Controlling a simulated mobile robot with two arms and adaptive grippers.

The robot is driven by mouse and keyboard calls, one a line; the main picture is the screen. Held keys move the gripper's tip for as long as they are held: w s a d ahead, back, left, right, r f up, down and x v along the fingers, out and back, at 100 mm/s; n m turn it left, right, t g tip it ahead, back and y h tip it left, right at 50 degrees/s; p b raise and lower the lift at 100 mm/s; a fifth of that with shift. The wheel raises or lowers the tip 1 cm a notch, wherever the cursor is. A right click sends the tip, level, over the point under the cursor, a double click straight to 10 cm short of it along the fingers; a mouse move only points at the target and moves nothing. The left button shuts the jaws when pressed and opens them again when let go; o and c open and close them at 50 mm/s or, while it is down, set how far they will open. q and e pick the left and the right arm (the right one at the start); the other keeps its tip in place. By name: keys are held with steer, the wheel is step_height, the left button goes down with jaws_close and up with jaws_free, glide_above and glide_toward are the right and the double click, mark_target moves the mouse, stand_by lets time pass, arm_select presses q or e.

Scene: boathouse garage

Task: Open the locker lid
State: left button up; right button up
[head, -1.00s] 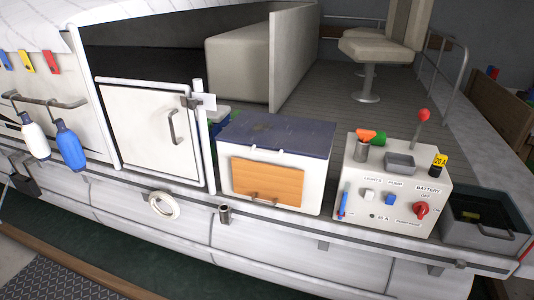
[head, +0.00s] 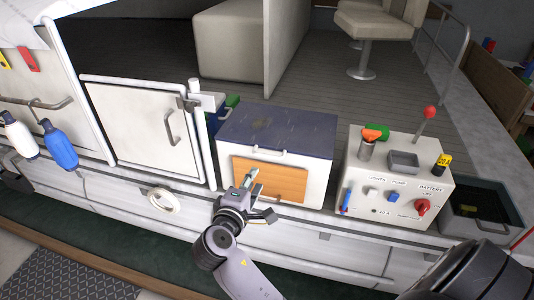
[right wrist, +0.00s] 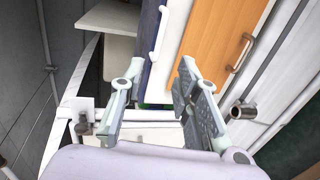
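The locker is a white box (head: 312,186) with a dark blue lid (head: 285,130), which lies shut on top. A pale bar handle (head: 268,152) sits at the lid's front edge. In the right wrist view, the lid (right wrist: 157,68) and its white handle (right wrist: 160,32) lie beyond the fingers. My right gripper (head: 258,193) is in front of the locker's lower left part, below the lid handle. In the right wrist view its fingers (right wrist: 162,72) are apart with nothing held between them. My left gripper is out of view.
An orange wooden panel (head: 290,182) with its own handle covers the locker's front. A switch box (head: 397,178) with a red-knobbed lever stands to the right, a white cabinet door (head: 140,130) to the left. A grey bin (head: 478,229) is at far right.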

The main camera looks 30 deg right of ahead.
mark_target(267, 157)
steer(key=p+x, duration=0.3)
steer(key=x, duration=1)
steer(key=shift+w+d, duration=0.15)
steer(key=shift+w, duration=0.1)
steer(key=shift+w+d+f, duration=0.2)
steer(key=shift+w+d, duration=0.15)
steer(key=shift+d, duration=0.1)
steer(key=shift+c, duration=0.3)
jaws_close()
